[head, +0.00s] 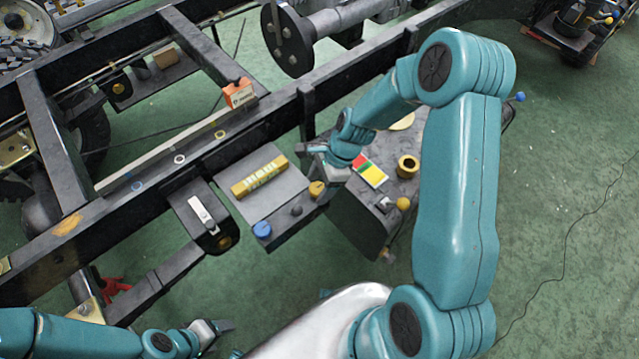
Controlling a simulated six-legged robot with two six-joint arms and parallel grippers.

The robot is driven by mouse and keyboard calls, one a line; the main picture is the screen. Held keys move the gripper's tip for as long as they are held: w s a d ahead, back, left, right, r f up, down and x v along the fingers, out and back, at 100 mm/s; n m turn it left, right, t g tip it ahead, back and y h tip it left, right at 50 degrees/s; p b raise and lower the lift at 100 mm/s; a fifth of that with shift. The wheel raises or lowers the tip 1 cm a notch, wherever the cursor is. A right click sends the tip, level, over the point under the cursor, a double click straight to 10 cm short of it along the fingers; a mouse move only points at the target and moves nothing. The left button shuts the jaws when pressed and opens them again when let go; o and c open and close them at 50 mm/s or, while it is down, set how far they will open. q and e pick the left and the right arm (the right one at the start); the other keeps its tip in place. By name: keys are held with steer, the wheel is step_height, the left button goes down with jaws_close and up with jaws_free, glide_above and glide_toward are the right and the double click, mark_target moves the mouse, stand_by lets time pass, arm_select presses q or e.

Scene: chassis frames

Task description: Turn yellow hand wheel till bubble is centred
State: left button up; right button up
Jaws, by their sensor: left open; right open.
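A grey plate (278,203) juts from the dark frame rail. On it lies a yellow level (250,184) with a greenish vial; the bubble is too small to make out. Along the plate's near edge are a yellow hand wheel (317,188), a dark knob (296,210) and a blue hand wheel (262,230). My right gripper (322,160) is open, just above and beside the yellow hand wheel in the picture; I cannot tell whether it touches it. My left gripper (226,326) is open and empty at the bottom, well away from the plate.
A dark surface right of the plate holds a coloured card (369,172), a brass ring (408,166) and a yellow ball knob (403,203).

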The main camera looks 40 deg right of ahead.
steer(key=c, duration=1)
